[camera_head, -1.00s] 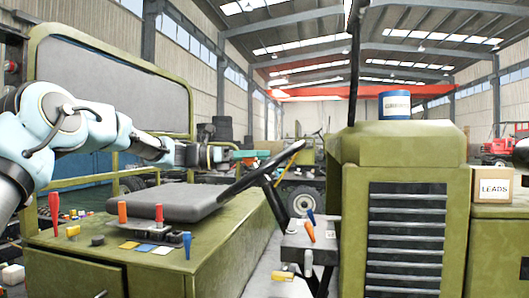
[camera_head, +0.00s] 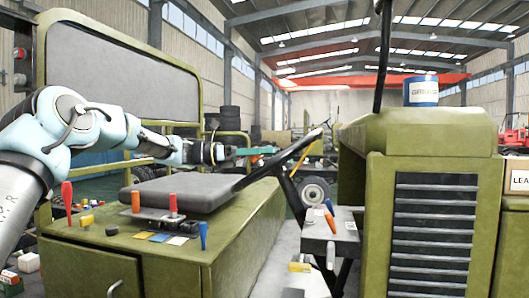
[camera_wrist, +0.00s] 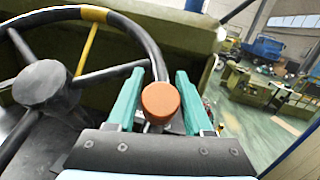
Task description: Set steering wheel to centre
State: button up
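The steering wheel (camera_head: 266,170) has a black rim and shows nearly edge-on in the head view. In the wrist view its rim (camera_wrist: 143,40) curves from the upper left to the middle, with a dark hub (camera_wrist: 45,88) at left. A yellow marked spoke (camera_wrist: 87,48) runs up to a yellow patch on the rim. An orange-brown round knob (camera_wrist: 160,101) sits at the rim. My gripper (camera_wrist: 160,80) has teal fingers standing on either side of the knob; they look open, with narrow gaps. In the head view my gripper (camera_head: 258,151) is at the wheel's left side.
The seat (camera_head: 175,194) lies below my arm. Red and orange levers (camera_head: 154,203) stand on the green console in front of it. A small lever box (camera_head: 330,225) is right of the wheel. The green hood (camera_head: 420,135) carries a blue can (camera_head: 421,91).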

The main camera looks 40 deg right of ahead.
jog(key=o, duration=0.3)
jog(key=b+v, duration=0.3)
jog(key=v, duration=0.7)
jog(key=shift+w+a, duration=0.25)
jog(key=shift+a, duration=0.05)
jog(key=shift+f, duration=0.1)
